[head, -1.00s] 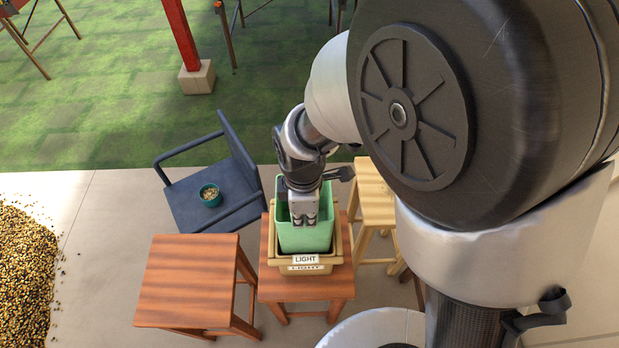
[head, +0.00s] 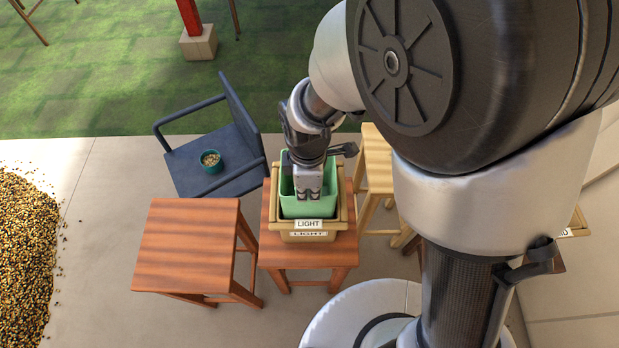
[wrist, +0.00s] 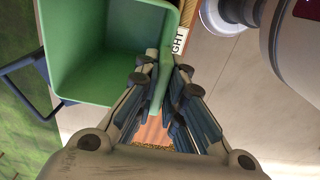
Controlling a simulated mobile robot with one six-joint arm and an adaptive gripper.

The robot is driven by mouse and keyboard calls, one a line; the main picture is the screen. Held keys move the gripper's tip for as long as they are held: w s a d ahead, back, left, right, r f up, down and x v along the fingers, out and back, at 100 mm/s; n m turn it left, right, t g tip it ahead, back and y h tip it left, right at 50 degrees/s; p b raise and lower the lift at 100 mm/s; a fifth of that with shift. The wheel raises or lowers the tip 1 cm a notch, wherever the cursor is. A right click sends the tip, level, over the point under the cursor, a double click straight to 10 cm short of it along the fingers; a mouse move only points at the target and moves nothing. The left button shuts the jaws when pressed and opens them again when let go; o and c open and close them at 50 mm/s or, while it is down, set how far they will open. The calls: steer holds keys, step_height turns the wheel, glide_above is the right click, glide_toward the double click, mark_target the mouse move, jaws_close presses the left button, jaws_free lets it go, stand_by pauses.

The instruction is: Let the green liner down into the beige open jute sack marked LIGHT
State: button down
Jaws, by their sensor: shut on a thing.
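The green liner (head: 292,208) is an open, square tub. In the head view it sits upright, with its lower part inside the beige open sack (head: 288,236), whose front carries LIGHT labels. The sack stands on a reddish wooden stool (head: 292,256). My gripper (head: 309,196) points down at the liner and is shut on one of its walls. The wrist view shows the liner (wrist: 100,50) with that wall between my fingers (wrist: 168,100). The liner's bottom is hidden by the sack's front, so I cannot tell whether it touches the sack's floor.
Another reddish wooden stool (head: 187,245) stands just left. A dark blue chair (head: 215,160) with a teal bowl (head: 211,162) is behind it. A pale wooden stool (head: 378,165) is close behind on the right. A bean pile (head: 25,250) lies at far left.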

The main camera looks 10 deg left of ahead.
steer(key=shift+f+b, duration=1.45)
steer(key=shift+f, duration=0.6)
steer(key=c, duration=1.6)
jaws_free()
step_height(320, 180, up, 12)
steer(key=shift+r, duration=0.1)
